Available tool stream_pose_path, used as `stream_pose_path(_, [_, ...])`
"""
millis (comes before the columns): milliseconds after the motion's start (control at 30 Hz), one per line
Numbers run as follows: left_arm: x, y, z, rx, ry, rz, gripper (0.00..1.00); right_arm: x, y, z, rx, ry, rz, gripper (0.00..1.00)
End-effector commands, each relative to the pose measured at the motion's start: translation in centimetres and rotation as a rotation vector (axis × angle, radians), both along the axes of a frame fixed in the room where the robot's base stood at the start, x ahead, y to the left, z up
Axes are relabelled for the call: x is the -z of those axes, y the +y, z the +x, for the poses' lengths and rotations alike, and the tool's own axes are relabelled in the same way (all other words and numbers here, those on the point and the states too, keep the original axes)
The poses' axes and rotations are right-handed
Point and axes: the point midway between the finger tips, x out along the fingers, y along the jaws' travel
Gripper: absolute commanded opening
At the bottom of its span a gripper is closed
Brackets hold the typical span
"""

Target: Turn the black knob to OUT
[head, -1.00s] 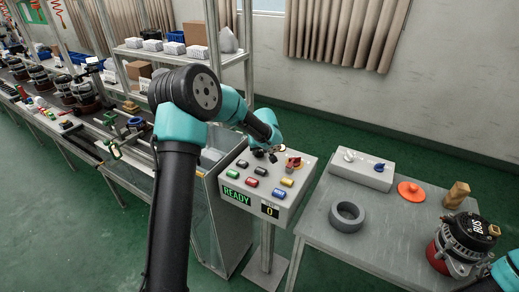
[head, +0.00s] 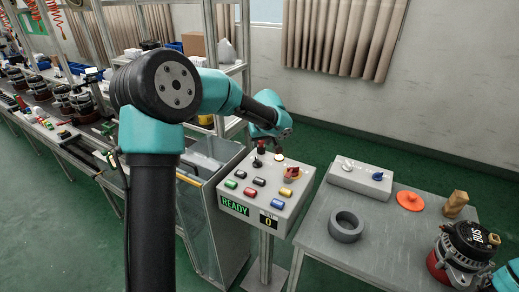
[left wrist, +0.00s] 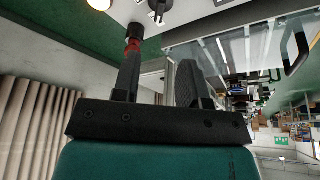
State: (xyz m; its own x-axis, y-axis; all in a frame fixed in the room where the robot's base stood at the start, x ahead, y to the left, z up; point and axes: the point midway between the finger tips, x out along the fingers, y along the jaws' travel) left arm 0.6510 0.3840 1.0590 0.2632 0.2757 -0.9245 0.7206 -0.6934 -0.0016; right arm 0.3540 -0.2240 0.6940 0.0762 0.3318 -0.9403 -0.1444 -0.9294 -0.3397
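The black knob (head: 257,162) sits on the top back left of the grey control box (head: 241,206). It also shows in the left wrist view (left wrist: 157,8) at the top edge, partly cut off. I cannot read which label it points to. My left gripper (head: 269,147) is above and behind the box, close to the knob but apart from it. In the left wrist view its two dark fingers (left wrist: 158,70) are spread with nothing between them. My right gripper is out of view; only a teal part of that arm shows at the lower right.
A side table (head: 300,237) holds a grey ring (head: 346,227), a switch box (head: 360,179), an orange disc (head: 410,201) and an alternator (head: 470,243).

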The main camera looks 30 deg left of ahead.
Motion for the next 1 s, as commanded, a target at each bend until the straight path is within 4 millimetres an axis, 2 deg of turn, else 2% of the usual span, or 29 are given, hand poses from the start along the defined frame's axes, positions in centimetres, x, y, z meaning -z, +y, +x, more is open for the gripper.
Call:
stream_pose_path(100, [-2.0,-0.6,-0.5,0.001,-0.002,-0.001,0.39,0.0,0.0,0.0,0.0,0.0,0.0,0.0])
stream_pose_path(333, [-3.9,-1.2,-1.1,-0.001,0.0,0.0,0.39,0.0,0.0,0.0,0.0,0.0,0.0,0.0])
stream_pose_path(867, [-3.8,-1.3,-1.2,0.001,0.003,-0.003,0.39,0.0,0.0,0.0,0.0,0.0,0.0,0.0])
stream_pose_path(1000, [-2.2,-2.4,-2.0,0.022,0.031,-0.026,0.39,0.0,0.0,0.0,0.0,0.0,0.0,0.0])
